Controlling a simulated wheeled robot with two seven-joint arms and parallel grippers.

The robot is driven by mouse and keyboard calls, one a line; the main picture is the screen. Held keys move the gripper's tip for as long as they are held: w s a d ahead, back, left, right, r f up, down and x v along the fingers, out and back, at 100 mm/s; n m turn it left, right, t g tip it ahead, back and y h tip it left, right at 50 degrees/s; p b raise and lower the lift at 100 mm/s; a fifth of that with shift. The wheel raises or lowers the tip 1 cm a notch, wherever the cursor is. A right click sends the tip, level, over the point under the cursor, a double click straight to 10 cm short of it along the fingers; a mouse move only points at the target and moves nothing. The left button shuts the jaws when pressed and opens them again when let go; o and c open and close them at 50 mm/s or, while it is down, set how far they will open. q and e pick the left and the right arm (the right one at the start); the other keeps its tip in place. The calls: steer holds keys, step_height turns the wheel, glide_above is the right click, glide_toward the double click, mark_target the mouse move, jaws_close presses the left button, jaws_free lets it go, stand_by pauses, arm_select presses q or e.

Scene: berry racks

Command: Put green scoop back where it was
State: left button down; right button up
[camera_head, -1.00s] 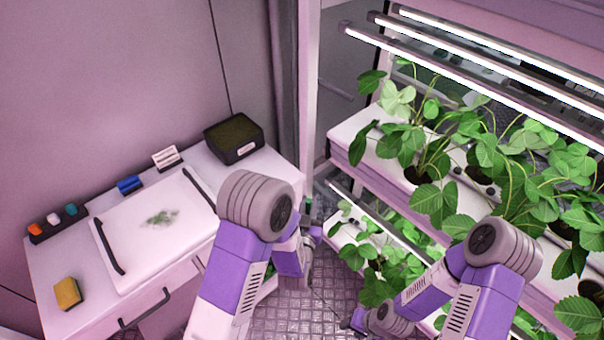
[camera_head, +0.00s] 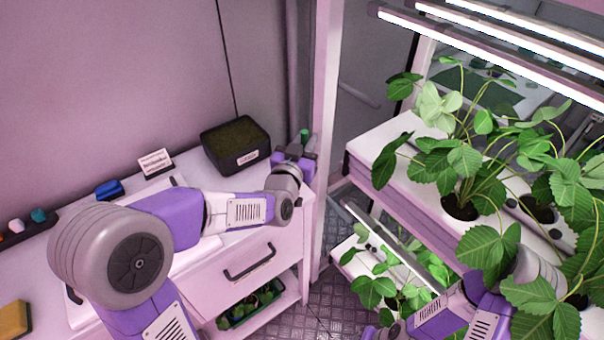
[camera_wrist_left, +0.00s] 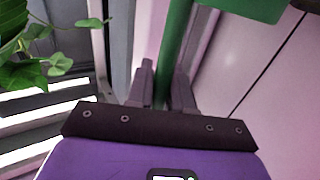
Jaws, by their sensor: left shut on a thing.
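The green scoop (camera_head: 304,136) is held in my left gripper (camera_head: 297,160), above the right back corner of the white cabinet. In the left wrist view, the scoop's green handle (camera_wrist_left: 174,45) stands between the two fingers (camera_wrist_left: 164,88), which are shut on it. A wider green part of the scoop shows at the top edge of that view. A black box of dark growing material (camera_head: 212,158) with a white label stands on the cabinet just left of the gripper. My right arm shows at the lower right, partly behind leaves; its gripper is not seen.
The white cabinet (camera_head: 292,232) carries a white sign (camera_head: 155,162), a blue item (camera_head: 110,188) and a yellow sponge (camera_head: 14,319). A lit plant rack (camera_head: 395,192) stands to the right. A pale post (camera_head: 324,110) rises close beside the gripper.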

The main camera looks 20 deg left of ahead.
arm_select(q)
step_height(320, 180, down, 6)
steer(key=b, duration=0.1)
steer(key=shift+f+b, duration=0.15)
steer(key=shift+b, duration=0.25)
arm_select(e)
steer(key=shift+f, duration=1.25)
arm_select(q)
steer(key=shift+f+b, duration=0.2)
steer(key=shift+b, duration=0.1)
steer(key=c, duration=1)
jaws_free()
steer(key=shift+r, duration=0.1)
